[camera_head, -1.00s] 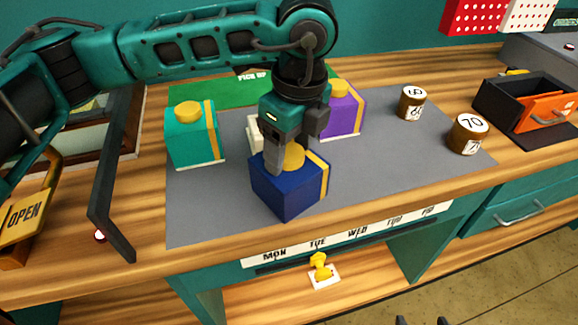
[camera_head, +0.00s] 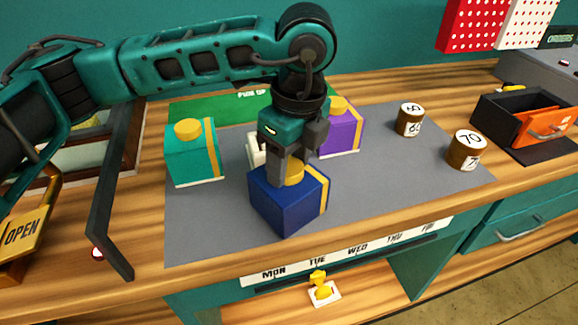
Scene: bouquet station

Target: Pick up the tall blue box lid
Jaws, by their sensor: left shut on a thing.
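The tall blue box (camera_head: 284,205) stands on the grey mat, with a yellow band down its right side. Its blue lid (camera_head: 263,188) carries a round yellow knob (camera_head: 294,174). My left gripper (camera_head: 287,172) points down from above and is shut on the knob, which its fingers partly hide. The lid looks seated on the box; I see no gap between them. My right gripper is not in view.
A teal box (camera_head: 192,160) stands to the left and a purple box (camera_head: 343,134) behind right, both with yellow knobs. A pale object (camera_head: 257,150) sits partly hidden behind my gripper. Two labelled round weights (camera_head: 466,152) are at right. The grey mat (camera_head: 390,170) is clear between.

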